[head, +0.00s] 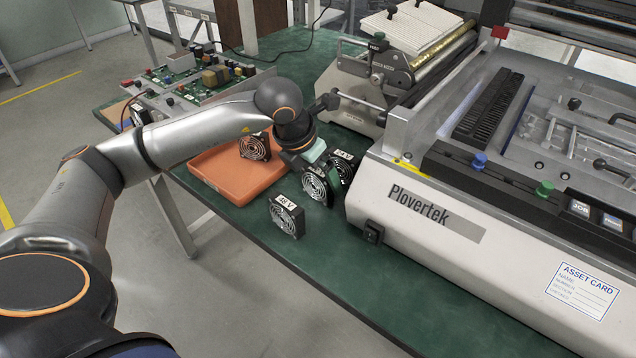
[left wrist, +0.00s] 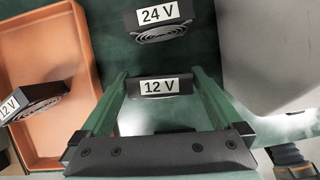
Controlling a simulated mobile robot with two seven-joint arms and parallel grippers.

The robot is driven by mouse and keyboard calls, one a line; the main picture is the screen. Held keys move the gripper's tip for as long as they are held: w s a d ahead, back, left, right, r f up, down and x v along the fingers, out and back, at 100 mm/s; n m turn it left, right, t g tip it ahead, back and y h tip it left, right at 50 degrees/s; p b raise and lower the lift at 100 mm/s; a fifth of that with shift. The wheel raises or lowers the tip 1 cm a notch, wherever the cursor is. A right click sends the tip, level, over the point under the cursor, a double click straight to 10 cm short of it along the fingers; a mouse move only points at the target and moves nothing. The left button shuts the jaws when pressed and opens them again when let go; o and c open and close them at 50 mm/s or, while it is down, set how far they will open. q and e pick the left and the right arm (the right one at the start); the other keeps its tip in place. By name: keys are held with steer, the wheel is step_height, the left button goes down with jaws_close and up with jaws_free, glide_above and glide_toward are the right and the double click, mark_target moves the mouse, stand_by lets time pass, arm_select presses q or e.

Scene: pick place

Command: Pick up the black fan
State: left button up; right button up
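My left gripper (head: 313,158) reaches down over a black fan (head: 316,188) that stands upright on the green table. In the left wrist view this fan (left wrist: 160,87), labelled 12 V, sits between the fingertips. The fingers are spread on either side of it, and I cannot tell whether they touch it. Another black fan (head: 346,170), labelled 24 V, stands just behind; it also shows in the left wrist view (left wrist: 160,33). A fan labelled 48 V (head: 287,217) stands nearer the table's front edge. A further 12 V fan (head: 255,147) stands in the orange tray (head: 230,186). My right gripper is out of view.
A large white Plovertek machine (head: 436,205) stands close on the right of the fans. A roller device (head: 385,75) is behind them. Circuit boards (head: 200,82) lie at the back left. The green table (head: 330,262) is bare along its front edge.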

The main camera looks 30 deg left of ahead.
mark_target(318, 170)
arm_select(q)
steer(key=c, duration=1.1)
steer(key=shift+r, duration=0.2)
steer(key=shift+r, duration=0.3)
step_height(318, 170, up, 2)
steer(key=shift+r+p, duration=0.1)
steer(key=shift+p, duration=0.2)
steer(key=s+d+r+p, duration=0.2)
steer(key=s+r+p, duration=0.2)
steer(key=s+r, duration=0.9)
steer(key=shift+s+d+r+p, duration=0.35)
steer(key=shift+s+r+p, duration=0.05)
steer(key=shift+r, duration=0.3)
